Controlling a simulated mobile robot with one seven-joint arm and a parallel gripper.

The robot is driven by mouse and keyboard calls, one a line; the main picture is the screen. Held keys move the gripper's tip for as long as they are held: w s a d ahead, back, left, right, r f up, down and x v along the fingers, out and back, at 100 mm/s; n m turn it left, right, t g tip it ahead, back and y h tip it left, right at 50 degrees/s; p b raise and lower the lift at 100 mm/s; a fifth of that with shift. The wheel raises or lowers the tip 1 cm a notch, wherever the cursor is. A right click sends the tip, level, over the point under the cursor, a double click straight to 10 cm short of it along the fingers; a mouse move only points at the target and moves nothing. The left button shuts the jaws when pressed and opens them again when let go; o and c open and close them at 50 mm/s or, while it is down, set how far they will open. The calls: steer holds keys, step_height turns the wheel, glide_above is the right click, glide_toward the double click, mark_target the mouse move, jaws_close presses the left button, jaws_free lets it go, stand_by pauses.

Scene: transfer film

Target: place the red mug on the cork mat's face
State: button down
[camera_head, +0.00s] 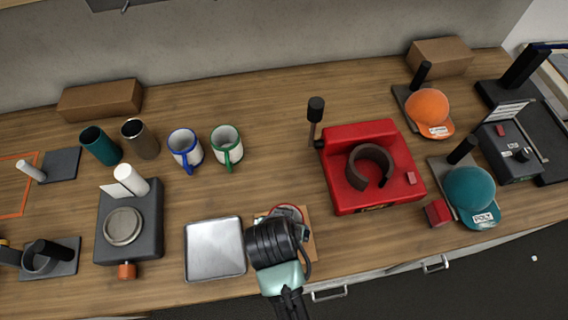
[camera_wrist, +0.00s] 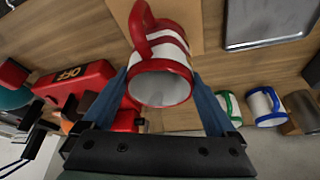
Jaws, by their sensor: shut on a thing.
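The red mug (camera_wrist: 160,82) has red and white bands, a red rim and a white inside. In the wrist view it sits between the two blue fingers of my gripper (camera_wrist: 158,98), open end toward the camera and handle toward the top. In the head view only part of the red mug's rim (camera_head: 289,209) shows past my gripper (camera_head: 278,228), which hides the rest. The tan cork mat (camera_head: 306,246) lies under and around the gripper, and shows behind the mug in the wrist view (camera_wrist: 192,14). I cannot tell whether the mug touches it.
A silver metal tray (camera_head: 214,250) lies just left of the mat. A red press (camera_head: 340,190) stands to the right. Blue-rimmed (camera_head: 185,150) and green-rimmed (camera_head: 227,147) mugs stand farther back. The wood between these mugs and the press is clear. The table's front edge is close.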

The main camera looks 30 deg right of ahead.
steer(key=shift+f, duration=1.45)
steer(key=shift+f, duration=0.15)
jaws_free()
